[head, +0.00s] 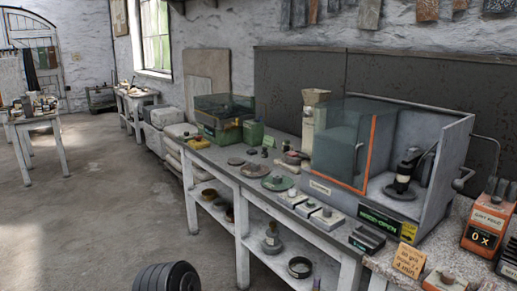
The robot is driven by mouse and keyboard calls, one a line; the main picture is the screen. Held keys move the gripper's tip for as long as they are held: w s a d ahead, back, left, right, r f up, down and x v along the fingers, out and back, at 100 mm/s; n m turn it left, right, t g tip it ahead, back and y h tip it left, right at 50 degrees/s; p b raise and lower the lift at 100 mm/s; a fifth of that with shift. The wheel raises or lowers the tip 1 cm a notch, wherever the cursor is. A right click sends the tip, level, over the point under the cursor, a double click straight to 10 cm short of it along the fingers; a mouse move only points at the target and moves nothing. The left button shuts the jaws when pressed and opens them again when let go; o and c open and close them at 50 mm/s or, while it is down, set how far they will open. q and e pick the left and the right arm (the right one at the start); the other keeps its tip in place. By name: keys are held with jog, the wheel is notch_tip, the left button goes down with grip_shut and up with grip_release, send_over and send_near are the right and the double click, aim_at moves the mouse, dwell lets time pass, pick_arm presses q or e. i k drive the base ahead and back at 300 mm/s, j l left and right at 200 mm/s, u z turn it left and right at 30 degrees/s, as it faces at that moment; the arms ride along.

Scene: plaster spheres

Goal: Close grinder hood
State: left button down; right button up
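The grinder stands in a grey open-fronted housing (452,170) at the right end of the long workbench. A dark upright grinder unit (404,172) on a round base shows inside. The clear hood (338,145) with an orange edge stands to the left of the grinder, leaving the grinder uncovered at the front. A black sign with green lettering (379,220) is on the front lower edge; it seems to read "HOOD OPEN". Neither of my grippers is in view.
Small blocks (327,220), discs and a green machine (223,115) crowd the workbench (215,157). An orange box (487,227) and an orange note (409,260) sit on the speckled counter at the right. The concrete floor (90,200) at left is mostly clear.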

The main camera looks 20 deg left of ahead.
aim_at(375, 108)
jog(key=u, duration=0.15)
jog(key=i+j, duration=0.3)
jog(key=j, duration=0.15)
jog(key=i+j, duration=0.3)
jog(key=j, duration=0.15)
jog(key=i+j, duration=0.25)
jog(key=j, duration=0.2)
jog(key=i+j, duration=0.3)
jog(key=j, duration=0.15)
jog(key=i+j, duration=0.3)
jog(key=j, duration=0.2)
jog(key=i+j, duration=0.3)
jog(key=j, duration=0.15)
jog(key=i+j, duration=0.25)
jog(key=j, duration=0.2)
